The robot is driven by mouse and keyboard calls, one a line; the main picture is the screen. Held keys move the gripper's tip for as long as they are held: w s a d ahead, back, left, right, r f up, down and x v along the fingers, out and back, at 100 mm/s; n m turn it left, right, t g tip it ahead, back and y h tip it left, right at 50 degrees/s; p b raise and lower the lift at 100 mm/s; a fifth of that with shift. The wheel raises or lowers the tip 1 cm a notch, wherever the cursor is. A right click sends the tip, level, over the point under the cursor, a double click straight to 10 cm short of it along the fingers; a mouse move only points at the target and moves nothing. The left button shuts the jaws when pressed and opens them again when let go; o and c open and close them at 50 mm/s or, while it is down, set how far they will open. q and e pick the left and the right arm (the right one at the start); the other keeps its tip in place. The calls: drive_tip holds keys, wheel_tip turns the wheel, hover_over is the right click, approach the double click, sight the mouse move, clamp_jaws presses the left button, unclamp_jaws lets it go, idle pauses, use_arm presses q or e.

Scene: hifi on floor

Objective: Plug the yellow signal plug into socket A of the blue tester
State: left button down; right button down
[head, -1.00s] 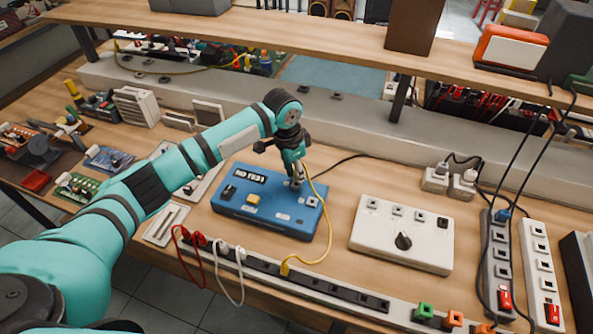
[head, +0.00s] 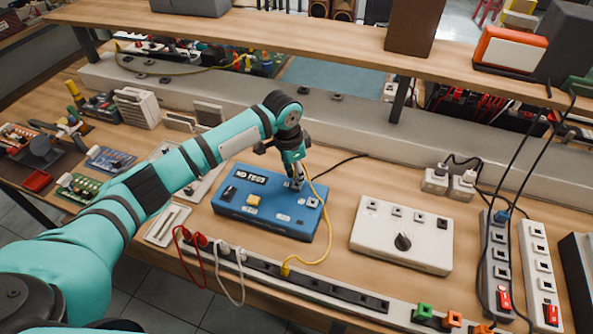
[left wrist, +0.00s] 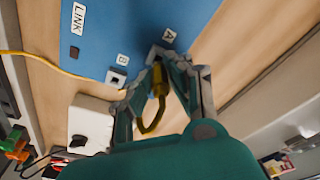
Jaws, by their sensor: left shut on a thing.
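The blue tester (head: 240,205) lies on the wooden bench in the head view. It fills the top of the left wrist view (left wrist: 135,28), with labels LINK, B and A. My left gripper (head: 297,180) points down over the tester's right part. In the left wrist view my left gripper (left wrist: 160,75) is shut on the yellow signal plug (left wrist: 159,82). The plug's tip is at socket A (left wrist: 155,53), beside the letter A; I cannot tell how deep it sits. Socket B (left wrist: 117,77) is empty. The yellow cable (head: 328,235) loops down to the power strip. My right gripper is not in view.
A white box with a black knob (head: 403,241) stands right of the tester. A long power strip (head: 340,292) with red and white leads runs along the bench's front edge. A shelf (head: 330,45) spans above the back.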

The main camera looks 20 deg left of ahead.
use_arm(q)
drive_tip(key=shift+p, duration=0.3)
idle(0.7)
drive_tip(key=shift+f, duration=0.8)
idle(0.6)
drive_tip(key=shift+p, duration=0.3)
idle(1.1)
idle(0.5)
drive_tip(key=shift+f+p, duration=0.2)
drive_tip(key=shift+p, duration=0.5)
idle(1.8)
drive_tip(key=c, duration=1.2)
unclamp_jaws()
drive_tip(key=shift+o, duration=0.2)
